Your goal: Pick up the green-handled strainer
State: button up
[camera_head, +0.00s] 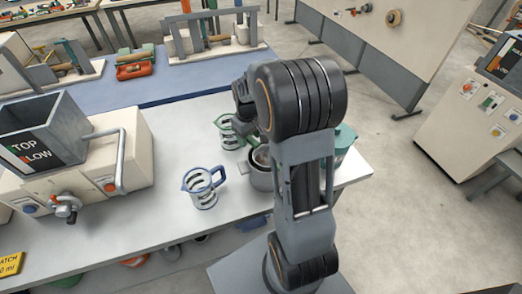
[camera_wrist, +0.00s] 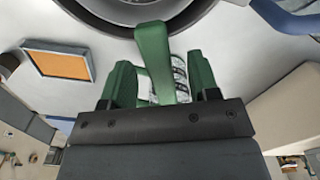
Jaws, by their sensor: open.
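The green-handled strainer (camera_head: 229,141) stands on the white table in the head view, a slotted cup with a green rim and handle. My arm partly covers it on the right. In the wrist view its green handle (camera_wrist: 155,52) lies between the two green fingers of my gripper (camera_wrist: 160,68), and part of its slotted body (camera_wrist: 180,72) shows beside the handle. The fingers are apart, one on each side of the handle. I cannot tell whether either finger touches it. In the head view the fingertips are hidden behind my arm.
A blue-handled strainer (camera_head: 203,189) stands nearer on the table (camera_head: 150,225). A grey pot (camera_head: 256,179) is just below the green strainer, partly behind my arm. A teal container (camera_head: 345,138) stands right of my arm. A cream machine with a hopper (camera_head: 60,130) fills the left.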

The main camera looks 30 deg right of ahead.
jog(key=shift+f, duration=0.85)
jog(key=c, duration=1)
